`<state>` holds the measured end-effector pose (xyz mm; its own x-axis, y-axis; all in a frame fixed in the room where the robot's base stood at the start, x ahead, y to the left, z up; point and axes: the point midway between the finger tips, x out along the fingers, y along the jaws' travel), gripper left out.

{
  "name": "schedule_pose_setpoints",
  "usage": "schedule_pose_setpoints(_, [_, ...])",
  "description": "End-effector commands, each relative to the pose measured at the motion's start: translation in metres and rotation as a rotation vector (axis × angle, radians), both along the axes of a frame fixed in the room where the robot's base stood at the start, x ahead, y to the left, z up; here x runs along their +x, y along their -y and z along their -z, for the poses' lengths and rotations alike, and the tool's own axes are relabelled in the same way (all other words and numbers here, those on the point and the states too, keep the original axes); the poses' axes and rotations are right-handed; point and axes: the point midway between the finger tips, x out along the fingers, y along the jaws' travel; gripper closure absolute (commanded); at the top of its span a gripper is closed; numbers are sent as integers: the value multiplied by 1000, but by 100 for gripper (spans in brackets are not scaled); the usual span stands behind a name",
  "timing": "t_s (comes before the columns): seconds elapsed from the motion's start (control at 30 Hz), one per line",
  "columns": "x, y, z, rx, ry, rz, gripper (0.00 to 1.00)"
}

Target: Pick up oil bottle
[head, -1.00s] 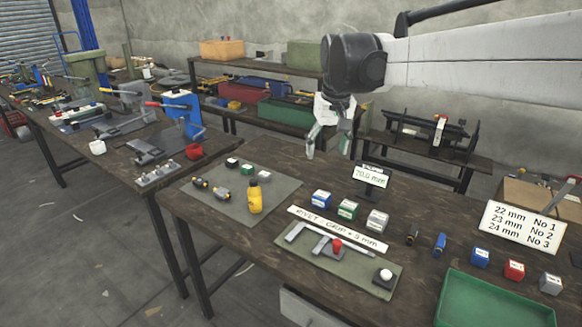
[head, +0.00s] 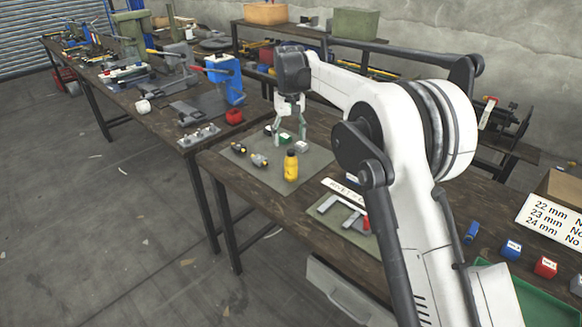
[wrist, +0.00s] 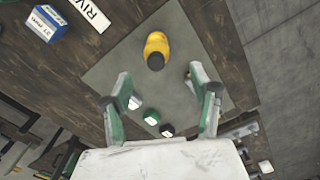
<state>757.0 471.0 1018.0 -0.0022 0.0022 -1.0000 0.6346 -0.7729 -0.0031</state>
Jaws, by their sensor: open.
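The oil bottle is yellow with a dark cap and stands upright on a grey mat; it shows in the head view as the oil bottle (head: 291,166). In the wrist view the oil bottle (wrist: 158,46) lies beyond the fingertips, near the mat's upper part. My gripper (head: 289,138) is open and empty above the mat's far side, behind the bottle and apart from it. In the wrist view my gripper (wrist: 158,92) has its two fingers spread wide. Part of the mat is hidden behind the fingers.
The grey mat (head: 312,163) also bears small white, green and black blocks near my fingers and dark-and-yellow tools (head: 259,159) left of the bottle. A red cup (head: 234,116) sits on the neighbouring bench.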

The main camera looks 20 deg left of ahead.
Motion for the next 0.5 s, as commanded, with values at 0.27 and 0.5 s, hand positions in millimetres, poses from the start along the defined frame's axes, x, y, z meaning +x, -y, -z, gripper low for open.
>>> schedule_pose_setpoints(0.27, [0, 0, 49, 0, 0, 0, 42])
schedule_pose_setpoints(0.5, [0, 1, 77, 0, 0, 1, 42])
